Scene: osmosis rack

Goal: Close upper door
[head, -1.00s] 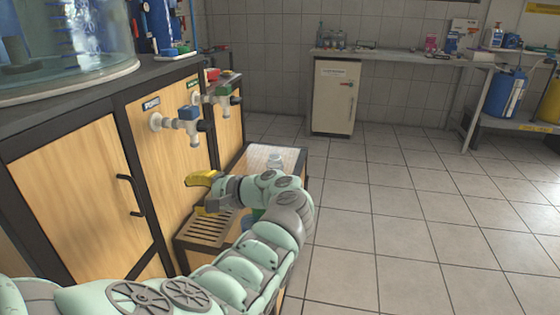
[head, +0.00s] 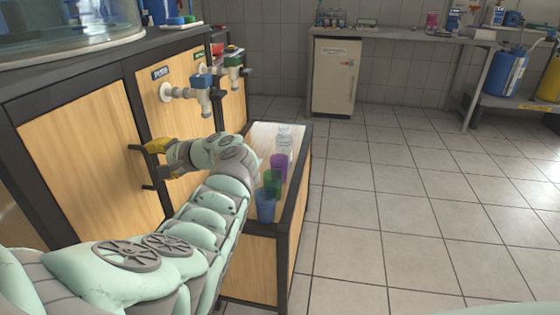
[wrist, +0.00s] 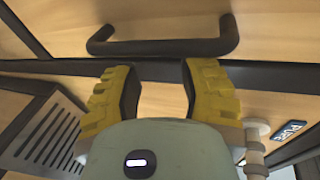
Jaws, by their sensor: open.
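The wooden cabinet door (head: 85,170) at the left of the head view looks about flush with its black frame, though I cannot tell if it is fully shut. Its black bar handle (head: 147,184) is partly hidden by my gripper (head: 157,158). In the wrist view my gripper (wrist: 157,70) has its two yellow fingers spread with nothing between them. The handle (wrist: 162,47) lies just beyond the fingertips, crosswise to them, apart as far as I can see.
Valves (head: 195,92) stick out from the panel right of the door. A low wooden stand (head: 295,215) carries blue, green and purple cups and clear bottles, close beside my arm. A slatted drain tray (wrist: 48,130) shows in the wrist view. The tiled floor (head: 420,220) is clear.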

